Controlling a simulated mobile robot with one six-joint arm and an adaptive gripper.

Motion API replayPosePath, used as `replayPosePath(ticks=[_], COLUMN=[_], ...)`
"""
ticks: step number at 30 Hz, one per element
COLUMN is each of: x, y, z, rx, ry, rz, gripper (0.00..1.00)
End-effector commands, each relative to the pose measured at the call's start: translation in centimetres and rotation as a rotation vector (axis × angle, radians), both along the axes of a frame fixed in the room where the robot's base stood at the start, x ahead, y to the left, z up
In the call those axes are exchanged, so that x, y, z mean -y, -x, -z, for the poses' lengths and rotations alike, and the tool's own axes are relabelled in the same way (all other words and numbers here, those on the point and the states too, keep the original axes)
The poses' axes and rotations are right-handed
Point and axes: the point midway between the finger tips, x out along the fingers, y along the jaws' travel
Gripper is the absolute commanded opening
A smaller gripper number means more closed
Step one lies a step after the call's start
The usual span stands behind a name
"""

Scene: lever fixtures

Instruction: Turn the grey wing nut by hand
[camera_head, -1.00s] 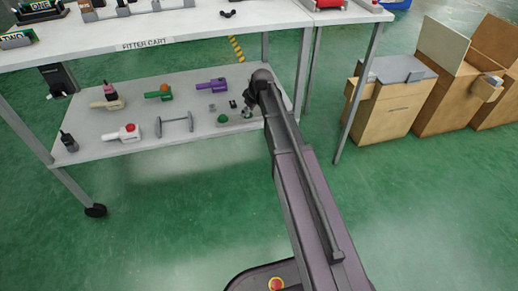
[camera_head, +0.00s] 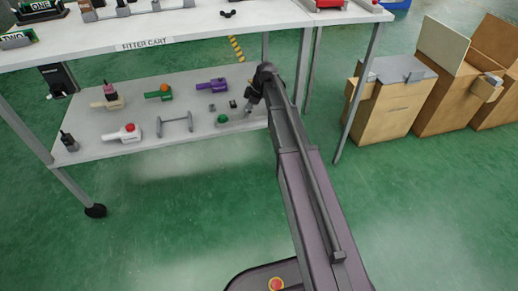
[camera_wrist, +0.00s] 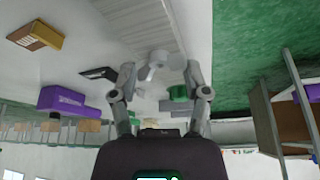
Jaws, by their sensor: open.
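The grey wing nut (camera_wrist: 160,63) shows in the wrist view, pale grey with spread wings. It appears between and just beyond the fingertips of my gripper (camera_wrist: 160,76). The two fingers stand apart on either side of it, and I cannot tell whether either touches it. In the head view my gripper (camera_head: 249,107) is low over the right end of the cart's lower shelf (camera_head: 170,142). The wing nut is too small and covered to make out clearly there.
A green-domed part (camera_head: 222,119) sits just left of my gripper. A purple-handled fixture (camera_head: 212,85), a grey bar handle (camera_head: 175,124) and a white fixture with a red knob (camera_head: 124,133) are farther left. The upper shelf (camera_head: 190,30) and a cart leg (camera_head: 305,70) are close by.

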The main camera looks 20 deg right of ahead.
Motion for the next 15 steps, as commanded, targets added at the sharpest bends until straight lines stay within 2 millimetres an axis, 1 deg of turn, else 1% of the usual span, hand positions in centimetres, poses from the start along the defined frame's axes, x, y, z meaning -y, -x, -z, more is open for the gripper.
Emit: replayPosePath(ticks=[13,15], x=[0.0,0.3], y=[-0.3,-0.1], z=[0.0,-1.2], rx=[-0.001,0.0], ry=[0.0,0.0], rz=[-0.324,-0.316], gripper=[0.61,0.61])
